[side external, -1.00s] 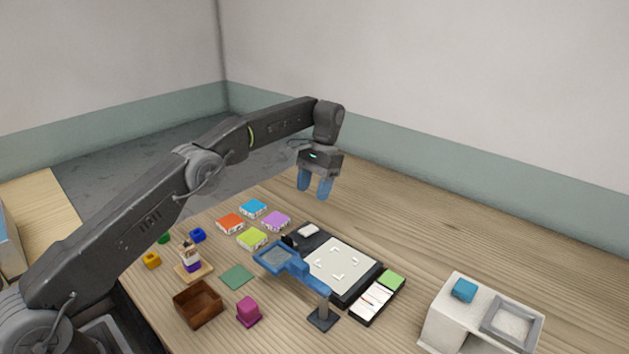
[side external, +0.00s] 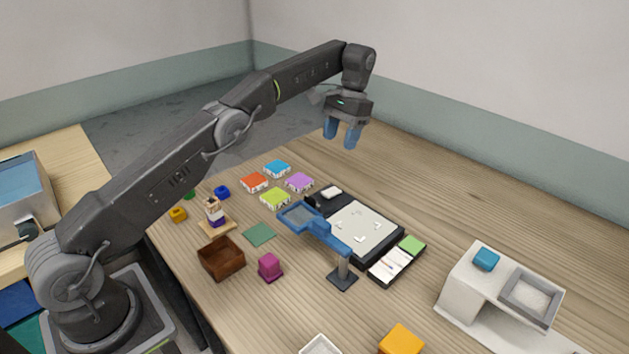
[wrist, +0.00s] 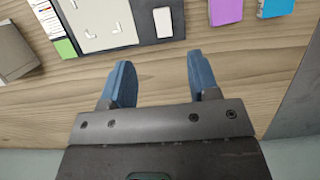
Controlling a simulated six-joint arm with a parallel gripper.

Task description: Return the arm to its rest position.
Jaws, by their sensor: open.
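My gripper (side external: 342,133) hangs in the air above the far part of the wooden table, with its blue fingers pointing down. In the wrist view my gripper (wrist: 162,82) has its two blue fingers well apart, with only bare wood showing between them. It holds nothing. No object touches the fingers.
Below lie a black tray with a pale board (side external: 365,228), a blue stand (side external: 316,226), four-sided coloured blocks such as the purple one (side external: 299,182), a brown box (side external: 221,258), a magenta block (side external: 270,267) and a white platform (side external: 470,285). The table's far right is clear.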

